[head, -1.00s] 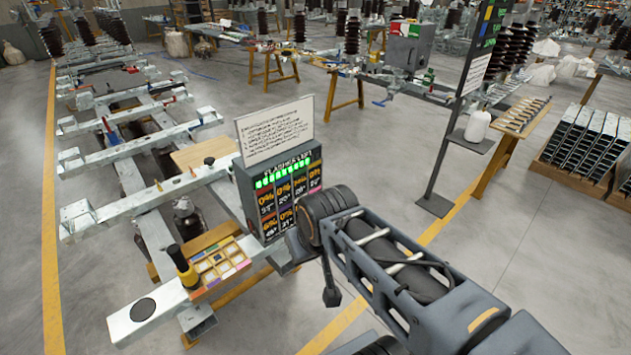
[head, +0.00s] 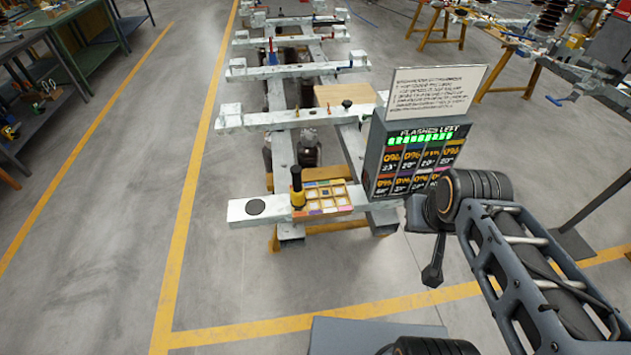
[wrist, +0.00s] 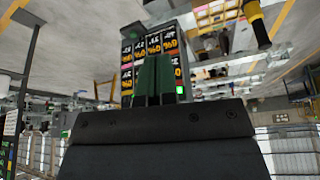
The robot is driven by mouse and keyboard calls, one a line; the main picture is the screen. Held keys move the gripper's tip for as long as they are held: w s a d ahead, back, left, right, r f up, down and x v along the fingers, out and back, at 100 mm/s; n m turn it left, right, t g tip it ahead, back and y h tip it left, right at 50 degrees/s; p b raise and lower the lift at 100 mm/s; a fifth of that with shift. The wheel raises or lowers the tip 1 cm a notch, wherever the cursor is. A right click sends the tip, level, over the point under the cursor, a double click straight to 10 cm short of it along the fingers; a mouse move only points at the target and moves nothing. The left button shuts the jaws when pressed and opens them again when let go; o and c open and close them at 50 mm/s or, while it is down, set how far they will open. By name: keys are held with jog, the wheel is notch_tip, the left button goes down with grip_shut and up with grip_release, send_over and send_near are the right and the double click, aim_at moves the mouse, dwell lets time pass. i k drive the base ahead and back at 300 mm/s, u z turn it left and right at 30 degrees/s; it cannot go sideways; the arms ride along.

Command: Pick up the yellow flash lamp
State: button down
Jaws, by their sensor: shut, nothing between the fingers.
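The yellow flash lamp (head: 298,189), with a black upper part and a yellow lower part, stands upright at the near end of the grey metal frame, beside a tray of small coloured compartments (head: 325,212). It also shows at the top right of the wrist view (wrist: 256,22), where the picture is upside down. My gripper (wrist: 153,80) is shut and empty, its dark green fingers together in front of the display box. The lamp is well apart from the fingers. In the head view my arm is right of the lamp, and its fingertips cannot be made out.
The display box (head: 385,170) with a white sign (head: 435,92) stands on the frame between the lamp and my arm. A black disc (head: 256,207) lies left of the lamp. Workbenches (head: 40,105) stand at the far left. The floor in front and left is clear, with yellow lines.

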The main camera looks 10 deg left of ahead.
aim_at(298, 200)
jog(key=u, duration=2.3)
jog(key=i, duration=2.65)
jog(key=z, duration=3.8)
